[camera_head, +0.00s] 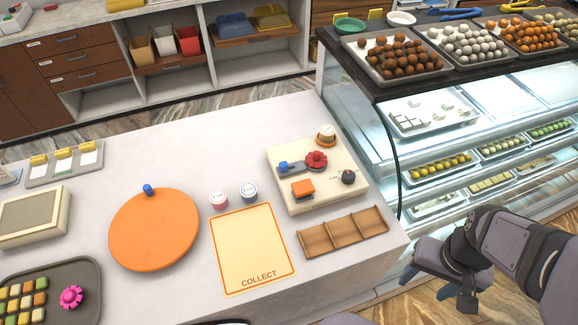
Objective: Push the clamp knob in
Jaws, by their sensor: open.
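A cream fixture board (330,192) lies on the white counter, right of centre. On it a red lobed knob (316,160) sits at the right end of a grey bar, with a blue block (283,168) at the bar's left end. A small black knob (348,177) is near the board's right edge. I cannot tell for sure which is the clamp knob; the red one looks most like it. How far in it sits cannot be told. My gripper (437,286) is open and empty, right of the counter's edge, apart from the board and pointing downward.
A wooden divided tray (302,238), a COLLECT mat (226,262), two small jars and an orange disc (154,229) lie nearby. The glass display case (384,150) stands close right.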

